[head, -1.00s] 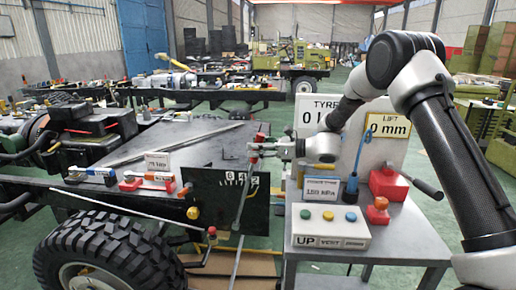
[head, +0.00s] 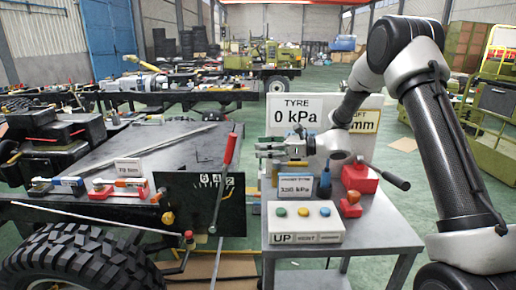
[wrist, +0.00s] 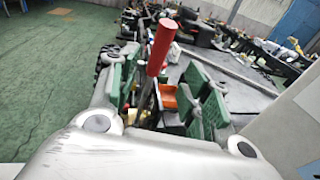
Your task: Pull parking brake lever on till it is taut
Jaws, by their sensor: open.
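The parking brake lever (head: 228,150) is a thin rod with a red handle. It rises from a dark plate marked 6 4 2 and tilts with its top to the right. My gripper (head: 262,148) is open, just right of the lever in the head view, with a visible gap between them. In the wrist view, the red handle (wrist: 160,47) stands ahead, between the lines of the two green-padded fingers (wrist: 165,100). The fingers do not appear to touch it. The lower rod is partly hidden there.
A grey cart (head: 385,235) stands right of the plate, bearing a button box (head: 303,222), a red pump (head: 360,178) with a black handle, and signs reading 0 kPa (head: 300,118) and mm. A big tyre (head: 75,262) is at lower left. Green floor is open behind.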

